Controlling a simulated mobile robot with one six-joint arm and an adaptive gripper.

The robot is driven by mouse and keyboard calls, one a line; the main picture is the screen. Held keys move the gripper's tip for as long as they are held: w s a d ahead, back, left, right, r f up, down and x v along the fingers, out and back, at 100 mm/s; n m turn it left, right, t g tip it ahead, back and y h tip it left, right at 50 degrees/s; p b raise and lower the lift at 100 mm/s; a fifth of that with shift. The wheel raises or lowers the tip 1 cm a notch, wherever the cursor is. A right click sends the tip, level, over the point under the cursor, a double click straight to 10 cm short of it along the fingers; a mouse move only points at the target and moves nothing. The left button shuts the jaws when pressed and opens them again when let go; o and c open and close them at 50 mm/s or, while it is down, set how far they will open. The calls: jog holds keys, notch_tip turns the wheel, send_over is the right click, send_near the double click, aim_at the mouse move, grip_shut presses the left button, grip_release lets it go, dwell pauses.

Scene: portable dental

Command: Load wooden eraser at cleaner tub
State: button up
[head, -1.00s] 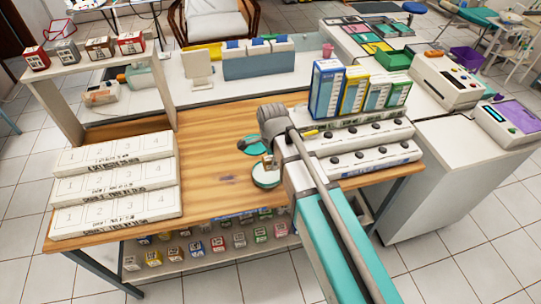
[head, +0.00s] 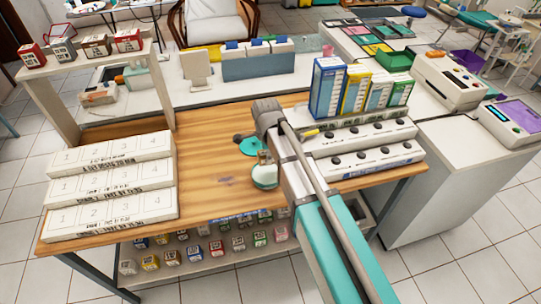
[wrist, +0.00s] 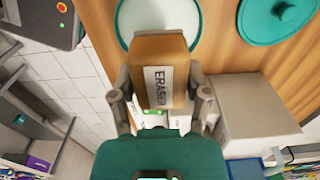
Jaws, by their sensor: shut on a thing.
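The wooden eraser (wrist: 160,62), a brown block with a pale label reading ERASER, is between the fingers of my gripper (wrist: 158,88) in the wrist view. My gripper is shut on it. The cleaner tub (wrist: 124,35), round with a teal rim and pale inside, lies behind the eraser's far end, which covers part of its opening. I cannot tell the height between them. In the head view the tub (head: 265,184) stands on the wooden table, with the eraser (head: 264,157) showing small above it. My arm hides most of the gripper there.
A teal round lid (wrist: 272,20) with a dark knob lies beside the tub. Coloured upright boxes (head: 327,90) and white units with black knobs (head: 365,160) stand at the right. The table's middle left is clear.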

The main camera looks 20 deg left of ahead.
aim_at(267, 174)
jog(key=shift+f+b, duration=2.8)
jog(key=shift+f, duration=0.1)
jog(key=shift+f+b, duration=0.55)
jog(key=shift+b, duration=0.05)
dwell(0.8)
jog(key=shift+r, duration=0.1)
jog(key=shift+r+p, duration=3.45)
jog(key=shift+p, duration=0.1)
